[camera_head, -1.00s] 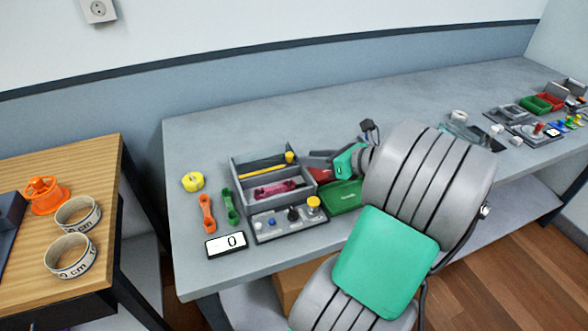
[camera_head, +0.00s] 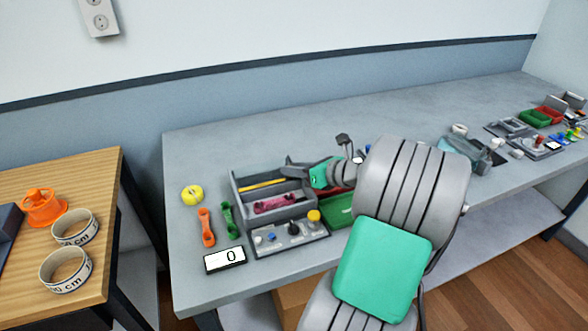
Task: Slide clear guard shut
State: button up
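I cannot make out the clear guard for certain in this view. A grey control panel (camera_head: 290,238) with several knobs, one of them yellow (camera_head: 313,215), lies at the front of the grey bench. Behind it stands a grey divided tray (camera_head: 240,200) holding a yellow stick and a pink tool. My gripper (camera_head: 292,166) is over the tray's back right corner, pointing left. Its dark fingers are small in the picture, and I cannot tell whether they are apart or hold anything. My arm hides part of the bench to the right.
A green bin (camera_head: 340,210) and a red bin sit right of the tray, partly behind my arm. More devices and bins stand far right. The bench behind is clear.

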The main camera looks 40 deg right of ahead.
grip_shut()
dwell(1.0)
jog(key=shift+r, duration=0.1)
